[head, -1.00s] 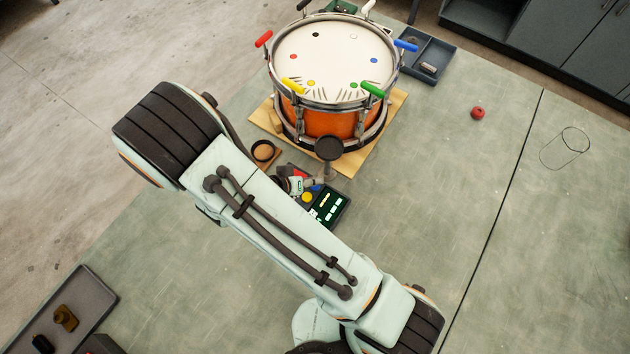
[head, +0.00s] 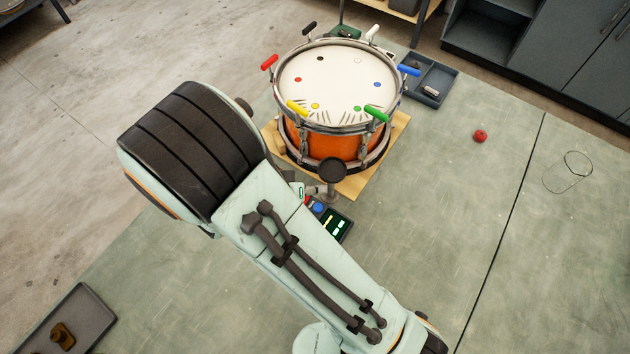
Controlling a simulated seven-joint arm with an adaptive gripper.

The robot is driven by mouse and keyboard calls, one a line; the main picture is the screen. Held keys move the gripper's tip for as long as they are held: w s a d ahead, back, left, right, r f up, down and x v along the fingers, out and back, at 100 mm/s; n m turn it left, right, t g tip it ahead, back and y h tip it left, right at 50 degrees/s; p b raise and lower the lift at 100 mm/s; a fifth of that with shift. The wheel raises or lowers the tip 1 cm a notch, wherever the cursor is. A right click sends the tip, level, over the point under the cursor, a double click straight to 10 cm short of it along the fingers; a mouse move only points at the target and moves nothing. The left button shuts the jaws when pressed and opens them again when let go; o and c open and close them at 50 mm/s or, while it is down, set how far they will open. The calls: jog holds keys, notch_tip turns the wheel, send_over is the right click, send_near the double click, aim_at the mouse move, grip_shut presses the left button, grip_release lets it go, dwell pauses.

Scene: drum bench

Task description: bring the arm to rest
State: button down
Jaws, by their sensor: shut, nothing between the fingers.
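My arm crosses the lower middle of the head view, with its large dark-banded joint at the left, high over the bench. My gripper does not show; it is hidden behind the arm or outside the picture. An orange drum (head: 328,146) with a white head (head: 335,78) stands on a wooden board (head: 372,171). Coloured handles in red, black, white, blue, green and yellow sit around its rim. My arm is in front of the drum's lower left and covers part of the bench there.
A dark device with lit displays (head: 334,224) lies partly behind my arm, near a dark round cup on a stand (head: 333,170). A divided tray (head: 447,72) is beyond the drum. Another tray (head: 92,312) is lower left.

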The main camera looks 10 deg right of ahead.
jog(key=shift+s+d+r, duration=0.15)
jog(key=shift+d, duration=0.05)
jog(key=s+d+r+n+g+y, duration=0.1)
jog(key=s+r+n+g+y, duration=0.3)
jog(key=s+r+y, duration=0.5)
jog(key=s+r, duration=0.4)
jog(key=s, duration=0.3)
jog(key=shift+s+d+r+n, duration=0.25)
jog(key=shift+d+r+n, duration=0.05)
jog(key=shift+r+n, duration=0.1)
dwell(2.2)
